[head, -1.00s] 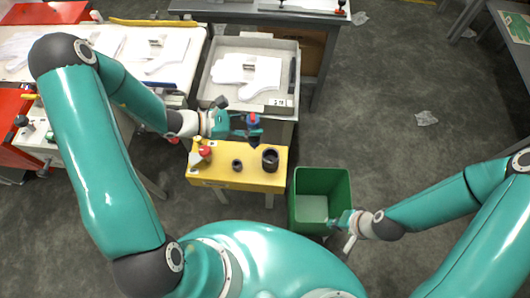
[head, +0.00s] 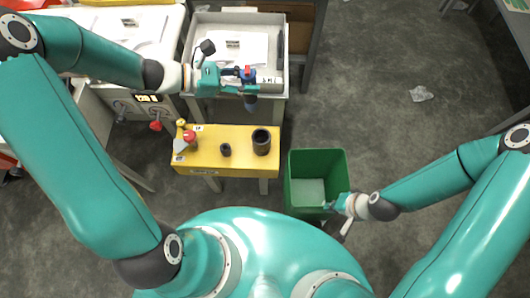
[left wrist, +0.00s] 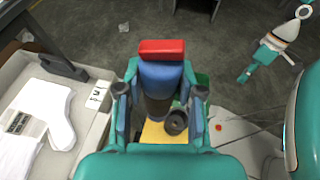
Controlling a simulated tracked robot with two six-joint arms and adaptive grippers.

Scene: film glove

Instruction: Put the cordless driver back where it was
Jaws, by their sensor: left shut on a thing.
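The cordless driver (head: 249,100) is blue and dark with a red part on top. My left gripper (head: 246,82) is shut on it and holds it in the air, near the front edge of the grey tray and beyond the yellow stand. In the left wrist view the driver (left wrist: 160,80) sits between the fingers of my left gripper (left wrist: 158,100). The yellow stand (head: 207,155) bears a dark open cup (head: 261,142), a smaller dark ring (head: 225,150) and a red-topped piece (head: 189,137). My right gripper (head: 333,206) is over the green bin's near edge; its fingers are too small to read.
The green bin (head: 318,158) stands right of the yellow stand. The grey tray (head: 282,50) behind holds a white glove shape (head: 232,45). A white table (head: 165,30) is at the back left. Crumpled paper (head: 421,94) lies on the open floor at right.

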